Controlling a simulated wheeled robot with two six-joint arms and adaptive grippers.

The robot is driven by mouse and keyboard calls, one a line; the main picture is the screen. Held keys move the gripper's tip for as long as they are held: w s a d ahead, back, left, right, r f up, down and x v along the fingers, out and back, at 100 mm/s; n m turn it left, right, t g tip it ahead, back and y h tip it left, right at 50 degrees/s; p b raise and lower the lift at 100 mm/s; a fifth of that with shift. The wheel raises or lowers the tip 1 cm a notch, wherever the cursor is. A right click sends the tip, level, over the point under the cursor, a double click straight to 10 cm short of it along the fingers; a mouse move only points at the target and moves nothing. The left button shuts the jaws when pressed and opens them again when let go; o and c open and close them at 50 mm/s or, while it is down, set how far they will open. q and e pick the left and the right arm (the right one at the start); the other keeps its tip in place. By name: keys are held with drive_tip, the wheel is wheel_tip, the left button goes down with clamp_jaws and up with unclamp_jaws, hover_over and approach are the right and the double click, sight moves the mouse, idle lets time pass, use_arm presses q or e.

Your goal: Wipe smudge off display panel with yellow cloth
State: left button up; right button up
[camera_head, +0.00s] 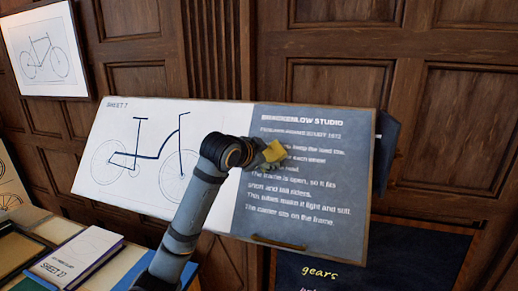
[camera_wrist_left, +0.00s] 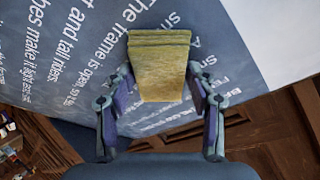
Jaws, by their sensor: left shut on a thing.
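The display panel (camera_head: 225,200) is a tilted board headed "SHEET 7", with a bicycle drawing on its white left part and white text on its blue right part. My left gripper (camera_head: 262,154) is in front of the blue part, near its left edge. It is shut on the yellow cloth (camera_head: 275,151), which covers some text lines. In the left wrist view the folded cloth (camera_wrist_left: 160,65) sits between both fingers, facing the panel (camera_wrist_left: 65,50). I cannot tell whether it touches the surface. The heading looks blurred, but I cannot make out a distinct smudge.
A framed bicycle drawing (camera_head: 45,60) hangs on the wood-panelled wall (camera_head: 335,90) at upper left. A book (camera_head: 78,258) marked "SHEET" lies on a table at lower left. A dark board (camera_head: 400,262) lettered "gears" stands below the panel.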

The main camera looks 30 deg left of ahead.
sight(279, 157)
use_arm(q)
drive_tip(key=shift+w+d+r, duration=0.1)
drive_tip(key=shift+d+r, duration=0.05)
drive_tip(key=shift+d, duration=0.3)
drive_tip(key=shift+w+d, duration=0.1)
drive_tip(key=shift+d, duration=0.1)
drive_tip(key=d+p, duration=0.2)
drive_tip(key=p, duration=0.1)
drive_tip(key=shift+w, duration=0.2)
drive_tip(key=shift+w+d+f, duration=0.2)
drive_tip(key=shift+d+f, duration=0.05)
drive_tip(key=shift+d, duration=0.4)
drive_tip(key=shift+d+r+p, duration=0.2)
drive_tip(key=shift+d+p, duration=0.5)
drive_tip(key=shift+p, duration=0.35)
drive_tip(key=shift+w+d+f, duration=0.1)
drive_tip(key=shift+w+d, duration=0.2)
drive_tip(key=shift+d, duration=0.45)
drive_tip(key=shift+w+d, duration=0.1)
drive_tip(key=shift+d, duration=0.15)
drive_tip(key=shift+p, duration=0.45)
drive_tip(key=shift+s+a, duration=0.25)
drive_tip(key=shift+a, duration=0.7)
drive_tip(key=shift+s+a, duration=0.25)
drive_tip(key=shift+a, duration=0.7)
use_arm(e)
wheel_tip(279, 157, up, 7)
drive_tip(key=shift+f, duration=0.15)
